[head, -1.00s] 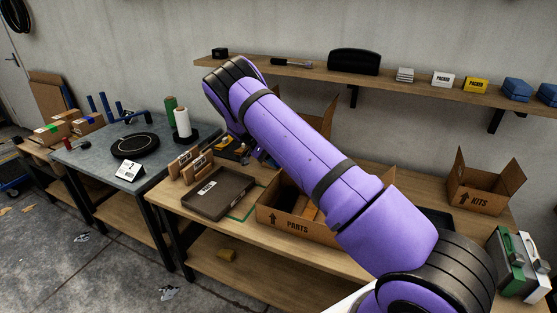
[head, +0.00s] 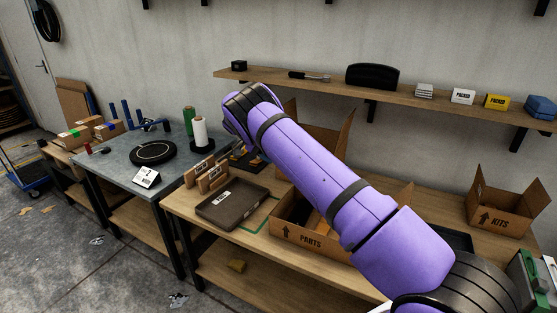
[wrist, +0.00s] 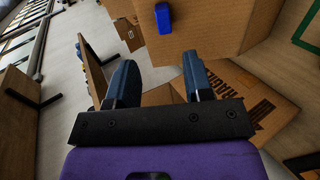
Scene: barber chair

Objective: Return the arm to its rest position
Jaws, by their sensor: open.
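My purple arm (head: 310,170) reaches from the lower right up and left across the head view, over the wooden bench. Its far end bends down behind the upper link, so my gripper is hidden there. In the wrist view my gripper (wrist: 160,76) is open, with two dark blue fingers apart and nothing held between them. Cardboard box faces and flaps (wrist: 235,35) lie beyond the fingertips, and I cannot tell how near they are.
An open PARTS box (head: 290,232) stands under my arm, beside a dark tray (head: 232,207). A KITS box (head: 498,215) and green case (head: 532,275) are at right. A wall shelf (head: 410,98) runs behind.

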